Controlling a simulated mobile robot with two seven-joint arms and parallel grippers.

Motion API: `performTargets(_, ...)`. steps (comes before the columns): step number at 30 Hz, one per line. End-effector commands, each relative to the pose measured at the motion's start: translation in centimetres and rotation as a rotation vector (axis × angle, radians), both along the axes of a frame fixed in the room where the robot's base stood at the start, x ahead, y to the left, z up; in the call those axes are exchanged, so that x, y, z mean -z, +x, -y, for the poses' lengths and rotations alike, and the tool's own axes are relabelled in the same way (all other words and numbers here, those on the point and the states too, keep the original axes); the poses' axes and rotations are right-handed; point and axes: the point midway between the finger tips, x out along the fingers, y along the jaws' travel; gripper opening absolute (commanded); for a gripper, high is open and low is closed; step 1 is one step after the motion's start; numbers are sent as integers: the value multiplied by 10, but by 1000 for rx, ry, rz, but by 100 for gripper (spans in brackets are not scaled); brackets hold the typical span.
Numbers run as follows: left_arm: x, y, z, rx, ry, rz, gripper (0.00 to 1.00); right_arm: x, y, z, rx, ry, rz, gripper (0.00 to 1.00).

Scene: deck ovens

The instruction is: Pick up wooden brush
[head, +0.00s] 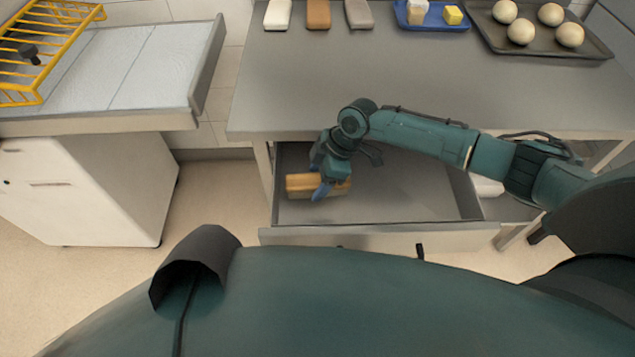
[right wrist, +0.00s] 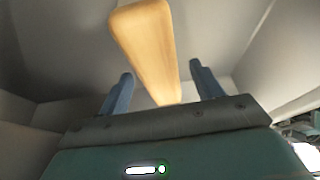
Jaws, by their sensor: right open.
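The wooden brush (head: 300,184) is a light brown block lying at the left end of an open drawer under the steel table. My right gripper (head: 323,190) reaches down into the drawer over the brush, and its blue fingers show against the brush. In the right wrist view the brush (right wrist: 147,45) runs lengthwise between the two blue fingers of the right gripper (right wrist: 160,85). The fingers are open, with a gap on both sides of the brush. My left gripper is in neither view.
The open drawer (head: 410,195) has bare floor to the right of the brush. On the table (head: 400,80) stand several blocks, a blue tray (head: 440,24) and a dark tray of dough balls (head: 590,50). A yellow rack (head: 72,20) is on the left counter (head: 150,65).

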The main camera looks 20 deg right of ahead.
Motion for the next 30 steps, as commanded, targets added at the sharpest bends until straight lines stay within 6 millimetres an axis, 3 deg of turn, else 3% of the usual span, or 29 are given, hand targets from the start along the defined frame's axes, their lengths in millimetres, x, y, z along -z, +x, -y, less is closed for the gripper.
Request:
performTargets(9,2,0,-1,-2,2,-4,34,7,0,-2,-1,-1,0,65)
performTargets(27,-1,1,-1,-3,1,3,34,6,0,-2,0,-1,0,16)
performTargets(30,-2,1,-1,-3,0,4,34,6,1,-2,0,0,1,14)
